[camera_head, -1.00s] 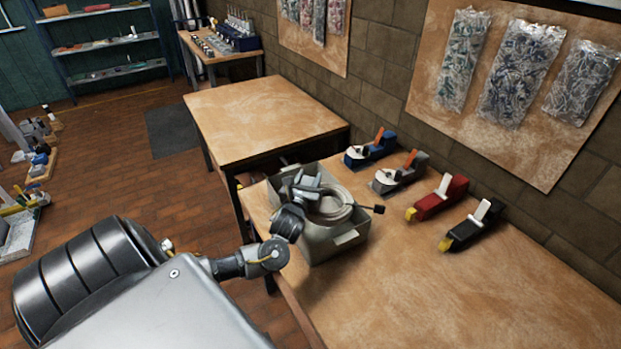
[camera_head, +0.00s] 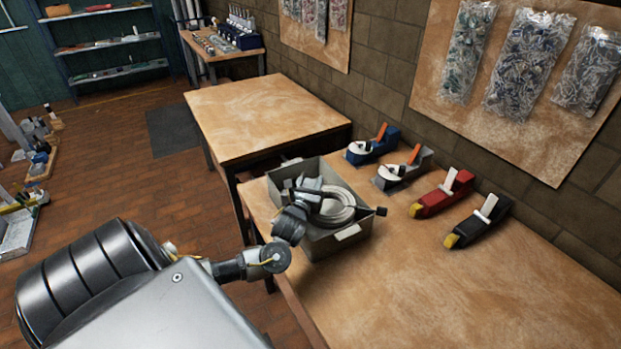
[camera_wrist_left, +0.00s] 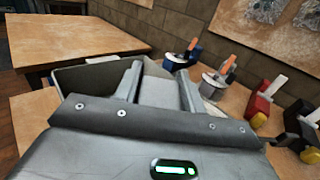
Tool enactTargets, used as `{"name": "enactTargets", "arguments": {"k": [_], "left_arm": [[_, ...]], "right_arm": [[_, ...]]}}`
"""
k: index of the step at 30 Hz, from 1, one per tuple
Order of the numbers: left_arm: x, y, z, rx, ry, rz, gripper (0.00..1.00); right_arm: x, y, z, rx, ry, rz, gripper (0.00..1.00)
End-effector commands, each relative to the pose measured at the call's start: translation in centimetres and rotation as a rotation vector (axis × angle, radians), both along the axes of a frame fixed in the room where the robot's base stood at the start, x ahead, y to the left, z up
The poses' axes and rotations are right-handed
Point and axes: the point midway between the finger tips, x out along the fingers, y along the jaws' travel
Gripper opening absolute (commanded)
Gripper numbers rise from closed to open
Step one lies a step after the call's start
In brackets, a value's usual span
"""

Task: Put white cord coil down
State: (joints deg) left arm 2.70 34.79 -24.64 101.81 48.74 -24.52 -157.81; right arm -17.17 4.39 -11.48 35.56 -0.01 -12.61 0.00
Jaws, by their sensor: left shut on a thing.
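The white cord coil (camera_head: 338,207) is within the walls of a grey open bin (camera_head: 345,241) on the near workbench. Whether it touches the bin's floor is hidden. My left gripper (camera_head: 314,192) reaches in over the bin's left side and is shut on the coil's left part. In the left wrist view, the two fingers of my left gripper (camera_wrist_left: 160,85) point into the grey bin (camera_wrist_left: 85,77); the coil is not clearly visible between them. My right gripper is not in view.
Tape dispensers in blue (camera_head: 372,146), grey (camera_head: 403,170), red (camera_head: 441,196) and black (camera_head: 477,222) stand right of the bin along the wall. The near workbench (camera_head: 430,290) is clear in front. Another wooden table (camera_head: 262,115) behind is bare.

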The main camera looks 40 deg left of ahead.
Motion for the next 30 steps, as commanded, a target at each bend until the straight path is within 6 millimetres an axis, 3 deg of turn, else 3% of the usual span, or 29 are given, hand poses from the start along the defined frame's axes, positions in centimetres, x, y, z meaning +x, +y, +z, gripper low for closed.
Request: {"name": "enactTargets", "arguments": {"k": [2,3,7,16,20,30], "left_arm": [[0.0,-0.1,-0.3,0.005,0.009,-0.003,0.0],[-0.1,-0.1,-0.4,0.005,0.011,-0.003,0.45],[0.0,-0.1,-0.4,0.004,0.01,-0.002,0.62],[0.0,-0.1,-0.1,0.003,0.007,-0.002,0.62],[0.0,-0.1,1.0,0.003,0.005,-0.003,0.62],[-6.6,-3.4,0.7,-0.002,0.009,-0.004,0.62]], "right_arm": [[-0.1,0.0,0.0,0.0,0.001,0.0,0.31],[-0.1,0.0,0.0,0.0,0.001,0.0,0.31],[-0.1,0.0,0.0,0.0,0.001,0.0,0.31],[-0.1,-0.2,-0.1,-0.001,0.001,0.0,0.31],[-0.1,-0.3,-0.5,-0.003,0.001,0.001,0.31],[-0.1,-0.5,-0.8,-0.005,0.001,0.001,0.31]]}}
